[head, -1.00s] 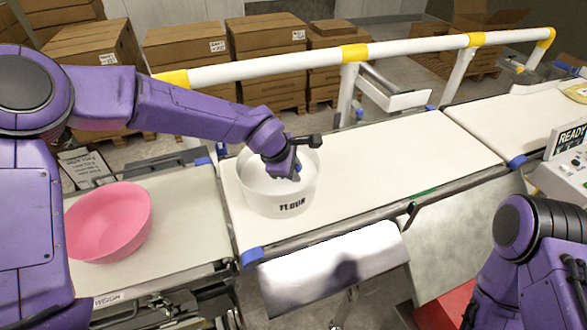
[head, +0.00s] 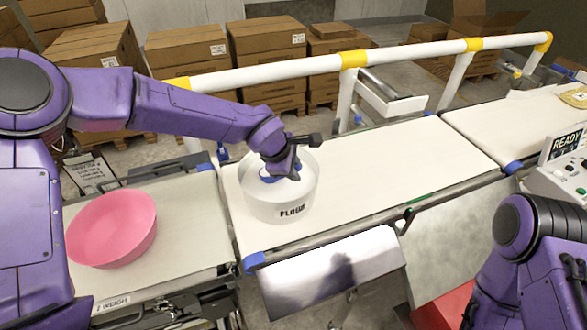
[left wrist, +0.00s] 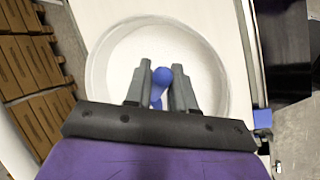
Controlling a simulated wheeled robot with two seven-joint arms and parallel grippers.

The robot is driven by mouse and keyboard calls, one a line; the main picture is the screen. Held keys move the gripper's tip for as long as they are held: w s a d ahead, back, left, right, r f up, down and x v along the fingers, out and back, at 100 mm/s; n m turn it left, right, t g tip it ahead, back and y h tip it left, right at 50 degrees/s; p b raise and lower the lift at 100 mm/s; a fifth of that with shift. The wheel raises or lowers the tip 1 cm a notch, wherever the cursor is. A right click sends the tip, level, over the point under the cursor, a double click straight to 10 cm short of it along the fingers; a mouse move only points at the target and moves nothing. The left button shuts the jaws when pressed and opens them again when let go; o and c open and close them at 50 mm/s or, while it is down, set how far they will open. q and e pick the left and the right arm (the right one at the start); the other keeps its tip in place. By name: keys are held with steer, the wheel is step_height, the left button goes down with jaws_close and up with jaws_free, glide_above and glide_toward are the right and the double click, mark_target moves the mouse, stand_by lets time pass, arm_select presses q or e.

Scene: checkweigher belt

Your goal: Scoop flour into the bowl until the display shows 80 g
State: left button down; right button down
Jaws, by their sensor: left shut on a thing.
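The white round tub marked FLOUR (head: 262,208) stands on the belt, with white flour inside. My left gripper (head: 281,176) reaches down inside the tub's rim. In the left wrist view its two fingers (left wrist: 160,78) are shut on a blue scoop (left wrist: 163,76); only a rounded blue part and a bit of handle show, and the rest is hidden. The pink bowl (head: 112,228) sits upright on the left belt section and looks empty. The display (head: 566,143) at the right reads READY, with no weight figure readable. My right arm shows at lower right, its gripper out of frame.
A white rail with yellow bands (head: 400,51) runs behind the belt. Cardboard boxes (head: 188,64) stand beyond it. The belt right of the tub (head: 400,150) is clear. A sloped metal panel (head: 335,270) hangs in front, below the belt.

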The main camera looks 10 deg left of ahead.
arm_select(q)
steer(key=shift+r+p, duration=3.45)
steer(key=shift+r, duration=0.3)
steer(key=shift+r+p, duration=0.75)
steer(key=shift+r, duration=0.35)
